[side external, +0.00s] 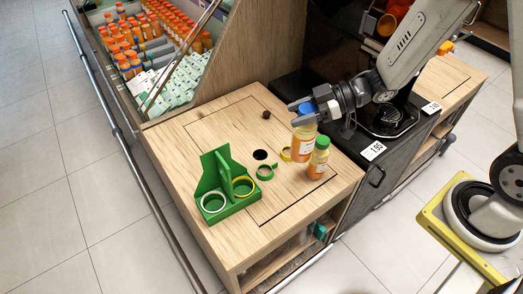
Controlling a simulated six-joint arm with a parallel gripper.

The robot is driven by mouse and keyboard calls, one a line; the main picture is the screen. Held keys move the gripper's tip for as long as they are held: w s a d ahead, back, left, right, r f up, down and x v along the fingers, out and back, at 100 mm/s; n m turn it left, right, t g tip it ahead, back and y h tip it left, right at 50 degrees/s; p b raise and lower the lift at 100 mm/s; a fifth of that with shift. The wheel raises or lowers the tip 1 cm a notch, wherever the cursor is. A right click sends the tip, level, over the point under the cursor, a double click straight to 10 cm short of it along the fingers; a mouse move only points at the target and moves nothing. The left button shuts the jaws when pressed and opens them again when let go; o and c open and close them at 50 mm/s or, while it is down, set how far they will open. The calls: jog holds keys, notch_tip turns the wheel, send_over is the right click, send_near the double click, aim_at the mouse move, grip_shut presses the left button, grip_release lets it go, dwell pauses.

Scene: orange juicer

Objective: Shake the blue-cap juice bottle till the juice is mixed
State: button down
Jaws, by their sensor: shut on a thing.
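The blue-cap juice bottle (303,142) holds orange juice and has a pale label. My gripper (306,104) is shut on it near the blue cap, coming in from the right. The bottle looks about upright. I cannot tell whether its base touches the wooden counter (215,130) or hangs just above it. How well its juice is mixed cannot be told at this size. A green-cap juice bottle (318,160) stands upright on the counter close beside it, to the right and nearer the camera.
A green holder (222,182) with ring openings stands at the counter's front left. A dark juicer base (390,118) is at right. A bottle display (150,40) is behind.

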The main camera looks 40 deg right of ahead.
jog(key=shift+r, duration=0.2)
jog(key=shift+f, duration=0.15)
jog(key=shift+f, duration=1.65)
